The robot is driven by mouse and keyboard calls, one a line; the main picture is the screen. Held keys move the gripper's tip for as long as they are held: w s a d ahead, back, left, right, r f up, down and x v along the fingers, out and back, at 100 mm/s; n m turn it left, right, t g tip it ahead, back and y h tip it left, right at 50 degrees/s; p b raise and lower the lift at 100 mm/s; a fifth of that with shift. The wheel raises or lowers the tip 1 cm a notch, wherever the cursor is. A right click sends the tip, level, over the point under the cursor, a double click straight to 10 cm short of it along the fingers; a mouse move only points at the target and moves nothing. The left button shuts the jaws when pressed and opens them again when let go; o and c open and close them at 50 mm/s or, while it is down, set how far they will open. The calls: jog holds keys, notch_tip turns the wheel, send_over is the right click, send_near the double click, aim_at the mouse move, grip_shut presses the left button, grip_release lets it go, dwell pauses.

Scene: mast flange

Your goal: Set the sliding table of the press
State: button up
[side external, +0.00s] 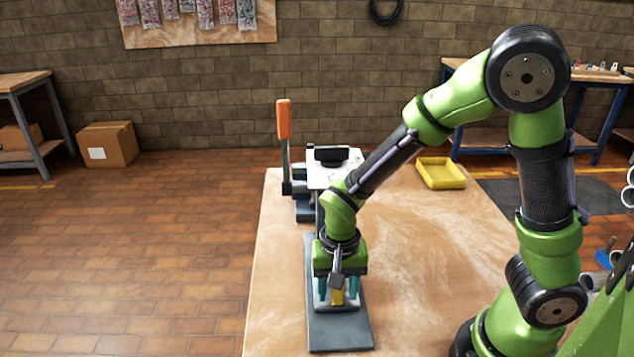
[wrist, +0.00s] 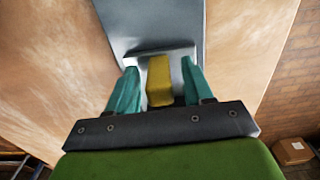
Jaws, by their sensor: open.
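The press stands at the far left of the workbench, with a white head (side external: 335,166) and an upright lever with an orange grip (side external: 283,119). A grey base rail (side external: 340,333) runs from the press toward the camera. A light grey sliding table (side external: 322,303) sits on this rail, with a yellow block-shaped handle (side external: 338,297) on it. My gripper (side external: 338,290) points down over the sliding table. In the wrist view, its teal fingers (wrist: 155,88) are open, one on each side of the yellow handle (wrist: 160,80), with gaps visible. The finger tips partly hide the sliding table (wrist: 165,52).
The wooden workbench (side external: 430,240) is clear to the right of the rail. A yellow tray (side external: 441,172) lies at its far right. A cardboard box (side external: 107,144) stands on the floor at left. Other benches stand near the brick wall.

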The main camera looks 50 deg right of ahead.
jog(key=shift+f, duration=0.45)
grip_shut()
jog(key=shift+w+d, duration=1.45)
jog(key=shift+c, duration=0.4)
grip_release()
jog(key=shift+w, duration=0.1)
jog(key=shift+o, duration=0.4)
jog(key=shift+r, duration=0.15)
